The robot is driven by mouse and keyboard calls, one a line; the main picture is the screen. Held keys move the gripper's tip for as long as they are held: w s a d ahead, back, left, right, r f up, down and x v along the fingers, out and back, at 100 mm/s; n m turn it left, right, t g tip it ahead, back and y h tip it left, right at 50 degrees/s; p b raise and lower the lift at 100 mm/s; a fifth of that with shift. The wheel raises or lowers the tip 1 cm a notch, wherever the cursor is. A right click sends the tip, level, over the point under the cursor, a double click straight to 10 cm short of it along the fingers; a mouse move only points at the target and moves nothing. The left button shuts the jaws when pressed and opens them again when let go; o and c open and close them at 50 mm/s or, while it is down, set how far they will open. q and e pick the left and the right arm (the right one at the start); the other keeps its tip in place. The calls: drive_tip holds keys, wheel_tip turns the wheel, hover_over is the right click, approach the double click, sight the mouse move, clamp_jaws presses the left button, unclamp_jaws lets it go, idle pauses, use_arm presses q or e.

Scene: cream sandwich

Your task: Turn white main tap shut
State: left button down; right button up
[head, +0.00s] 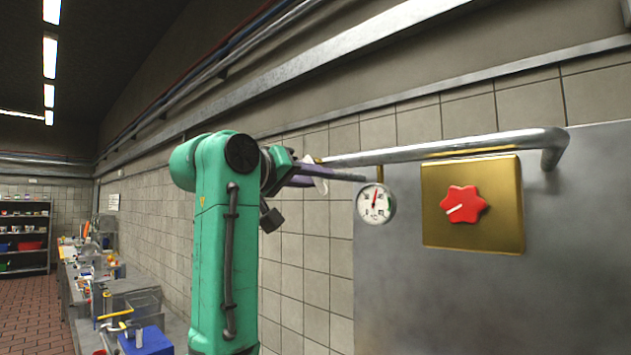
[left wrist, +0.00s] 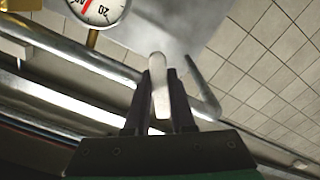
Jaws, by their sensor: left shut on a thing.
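The white tap lever (head: 321,185) shows in the head view at the left end of the metal pipe, partly hidden by my left gripper (head: 318,174). In the left wrist view the white lever (left wrist: 160,85) stands between the two dark fingers of my left gripper (left wrist: 169,85). The gripper is shut on the lever. The tap's body is mostly hidden, so its exact angle to the pipe is hard to tell. My right gripper is in neither view.
A round pressure gauge (head: 376,204) hangs just right of the gripper. A red knob (head: 463,205) sits on a brass plate (head: 505,235) further right. The metal pipe (head: 440,148) runs above them. A cluttered counter (head: 130,290) stands at lower left.

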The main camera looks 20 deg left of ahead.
use_arm(q)
drive_tip(key=shift+s+r, duration=0.1)
drive_tip(key=shift+r, duration=0.15)
drive_tip(key=c, duration=0.8)
unclamp_jaws()
drive_tip(key=shift+o, duration=0.2)
drive_tip(key=shift+f, duration=0.1)
drive_tip(key=b+v, duration=0.7)
drive_tip(key=v, duration=0.7)
drive_tip(key=shift+s, duration=0.25)
